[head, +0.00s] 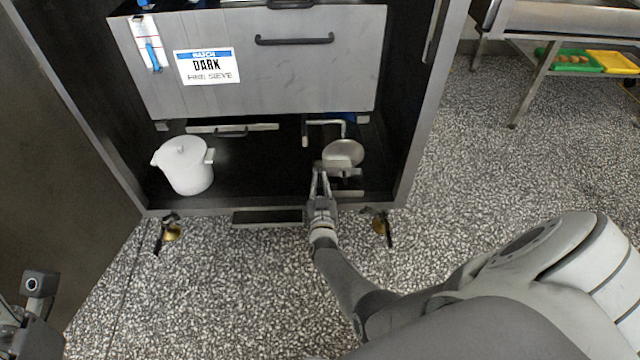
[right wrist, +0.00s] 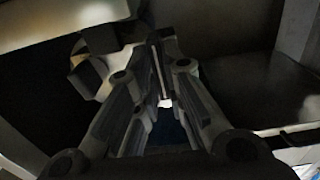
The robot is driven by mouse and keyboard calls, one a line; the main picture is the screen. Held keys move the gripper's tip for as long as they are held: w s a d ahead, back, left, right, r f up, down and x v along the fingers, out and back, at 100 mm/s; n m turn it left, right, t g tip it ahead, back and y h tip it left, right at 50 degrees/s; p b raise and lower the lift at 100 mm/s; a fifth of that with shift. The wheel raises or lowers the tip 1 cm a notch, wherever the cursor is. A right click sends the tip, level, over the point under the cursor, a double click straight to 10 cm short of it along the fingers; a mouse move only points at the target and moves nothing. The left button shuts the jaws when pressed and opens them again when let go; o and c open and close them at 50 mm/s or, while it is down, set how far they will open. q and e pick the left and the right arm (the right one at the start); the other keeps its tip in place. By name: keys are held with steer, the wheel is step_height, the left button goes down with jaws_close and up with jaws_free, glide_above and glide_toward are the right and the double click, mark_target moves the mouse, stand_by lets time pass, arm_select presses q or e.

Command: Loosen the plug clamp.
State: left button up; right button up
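The plug clamp (head: 343,153) is a round, pale metal fitting under the front of the steel cabinet, right of centre in the head view. In the right wrist view the clamp (right wrist: 92,78) is a dim, lobed shape just beyond the fingers. My right gripper (head: 319,168) reaches in from below, at the clamp's left side. In the right wrist view its fingers (right wrist: 160,45) lie close together with a thin strip between them, seemingly part of the clamp. Shadow and the fingers hide the exact contact. My left arm's end (head: 30,310) shows only partly at the lower left edge.
A white lidded pot (head: 185,165) stands left on the dark cabinet floor. The steel box (head: 250,75) above has a "DARK" label and a handle. A bent pipe (head: 325,123) is behind the clamp.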

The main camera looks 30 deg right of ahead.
steer(key=shift+o, duration=0.9)
steer(key=shift+s, duration=0.1)
steer(key=v, duration=0.7)
steer(key=shift+s, duration=0.2)
steer(key=shift+a, duration=0.1)
